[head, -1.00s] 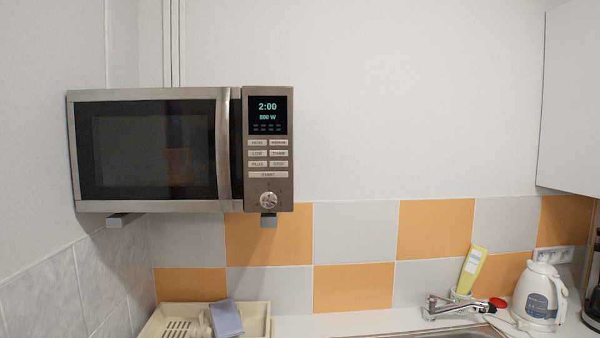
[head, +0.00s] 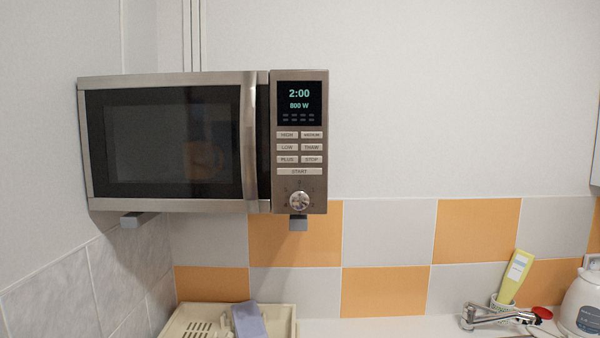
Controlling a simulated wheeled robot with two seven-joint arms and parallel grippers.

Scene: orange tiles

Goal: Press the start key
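A steel microwave (head: 165,205) is mounted on wall brackets at the left of the head view, its door shut. Its control panel is on the right side, with a display (head: 299,103) reading 2:00 and 800 W. Below the display are rows of small keys. The wide start key (head: 299,171) is the lowest key, just above the round knob (head: 299,201). Neither of my grippers is in view.
A cream dish rack (head: 283,322) with a blue-grey cloth or sponge (head: 249,320) is below the microwave. A tap (head: 490,316), a yellow bottle (head: 515,278) and a white kettle (head: 580,308) stand at the lower right. The space in front of the panel is clear.

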